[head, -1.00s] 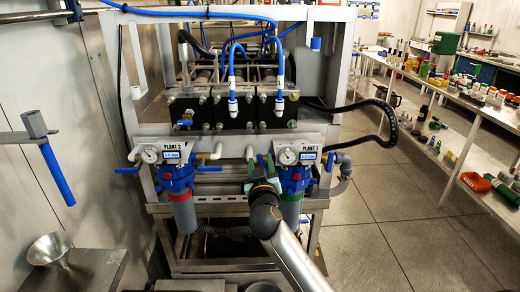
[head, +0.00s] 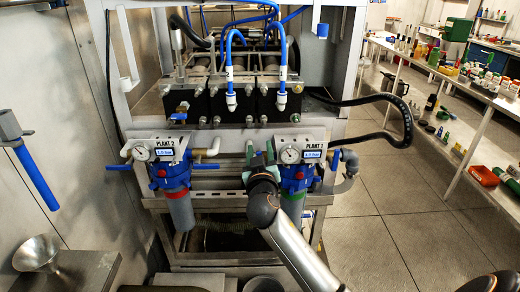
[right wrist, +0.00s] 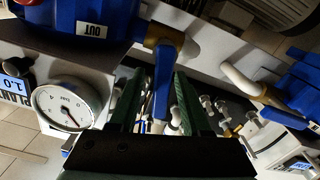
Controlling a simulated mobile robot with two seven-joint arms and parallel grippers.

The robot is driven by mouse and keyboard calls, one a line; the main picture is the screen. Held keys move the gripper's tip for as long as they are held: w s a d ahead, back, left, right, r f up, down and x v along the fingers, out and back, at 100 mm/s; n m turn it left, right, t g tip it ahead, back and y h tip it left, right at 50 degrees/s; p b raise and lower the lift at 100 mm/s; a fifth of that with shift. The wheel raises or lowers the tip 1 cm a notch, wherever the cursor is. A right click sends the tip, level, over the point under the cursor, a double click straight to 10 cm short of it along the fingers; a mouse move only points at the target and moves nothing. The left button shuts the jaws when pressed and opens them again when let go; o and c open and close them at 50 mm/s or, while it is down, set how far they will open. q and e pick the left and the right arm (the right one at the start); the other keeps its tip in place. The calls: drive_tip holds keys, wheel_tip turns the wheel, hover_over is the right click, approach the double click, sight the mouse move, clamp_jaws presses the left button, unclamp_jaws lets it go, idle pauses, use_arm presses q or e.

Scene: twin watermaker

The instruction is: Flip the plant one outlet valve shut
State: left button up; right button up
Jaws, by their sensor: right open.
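The Plant 1 unit (head: 298,178) has a blue filter head, a round gauge (head: 290,155) and a name label. Its outlet valve shows in the right wrist view as a long blue lever (right wrist: 162,85) on a brass fitting (right wrist: 172,38), beside the blue housing (right wrist: 75,14) marked OUT. The lever lies across the pipe line. My right gripper (head: 260,153) is at the left side of Plant 1 and hides this valve in the head view. In the wrist view its green fingers (right wrist: 156,82) are open, one on each side of the lever. Contact cannot be told. My left gripper is not in view.
The Plant 2 unit (head: 170,178) stands to the left on the same frame. Black hose (head: 385,140) loops at the right. A blue-handled bar (head: 35,172) and a metal funnel (head: 38,253) are at the far left. A loaded bench (head: 470,100) stands at the right.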

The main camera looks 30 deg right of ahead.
clamp_jaws()
idle(0.5)
drive_tip(key=shift+s+d+f+m+b, duration=0.15)
drive_tip(key=shift+s+d+m+b, duration=0.05)
drive_tip(key=shift+m+b, duration=0.75)
drive_tip(key=shift+s+d+r+m+b, duration=0.15)
drive_tip(key=shift+d+r+m+b, duration=0.2)
drive_tip(key=shift+m, duration=0.3)
drive_tip(key=shift+f, duration=0.1)
unclamp_jaws()
